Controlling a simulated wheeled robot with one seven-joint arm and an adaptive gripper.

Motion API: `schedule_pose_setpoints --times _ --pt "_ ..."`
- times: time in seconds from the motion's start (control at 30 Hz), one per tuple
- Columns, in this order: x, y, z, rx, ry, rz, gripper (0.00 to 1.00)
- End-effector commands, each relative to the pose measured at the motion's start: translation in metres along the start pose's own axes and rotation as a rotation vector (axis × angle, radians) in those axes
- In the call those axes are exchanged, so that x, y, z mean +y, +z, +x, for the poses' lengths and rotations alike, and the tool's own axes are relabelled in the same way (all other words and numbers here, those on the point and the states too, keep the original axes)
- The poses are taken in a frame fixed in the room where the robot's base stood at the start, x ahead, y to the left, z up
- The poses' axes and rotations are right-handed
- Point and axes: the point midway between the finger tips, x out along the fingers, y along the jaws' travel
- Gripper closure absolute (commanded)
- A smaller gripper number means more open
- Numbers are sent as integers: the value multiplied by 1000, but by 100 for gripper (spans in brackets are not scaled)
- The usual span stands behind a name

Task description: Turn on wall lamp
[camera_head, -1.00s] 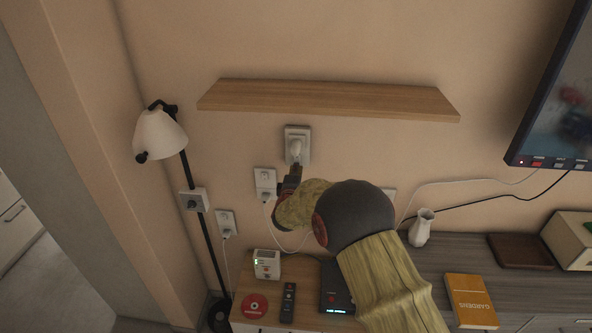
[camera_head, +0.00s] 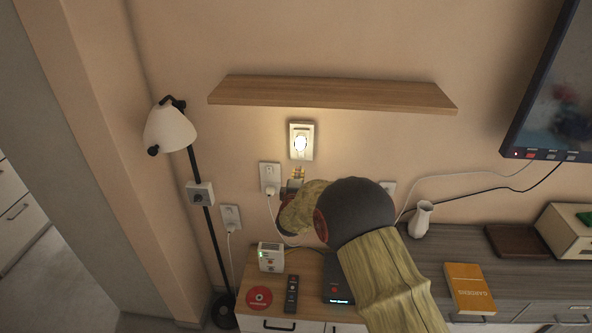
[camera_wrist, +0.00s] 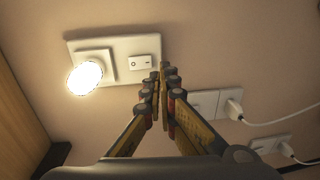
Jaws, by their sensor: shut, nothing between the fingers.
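The wall lamp (camera_head: 300,143) is a small round light on a white wall plate below the wooden shelf, and it glows brightly. In the wrist view the lit lamp (camera_wrist: 85,77) sits at the left of its plate, and a small white rocker switch (camera_wrist: 140,62) is to its right. My gripper (camera_head: 298,172) is just below the plate in the head view. In the wrist view my gripper (camera_wrist: 162,76) is shut and empty, its fingertips near the plate's lower right edge beside the switch. Whether the tips touch the plate cannot be told.
A wooden shelf (camera_head: 330,93) juts out above the lamp. A white outlet with a plug (camera_head: 269,178) is left of my gripper. A floor lamp (camera_head: 170,128) stands at left.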

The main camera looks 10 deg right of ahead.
Motion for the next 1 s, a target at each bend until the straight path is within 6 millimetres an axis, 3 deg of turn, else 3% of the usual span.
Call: schedule_pose_setpoints --times 0.5,1.0 --pt "-17 0 -76 0 1 0 100" --pt "-20 0 -84 -1 1 1 100"
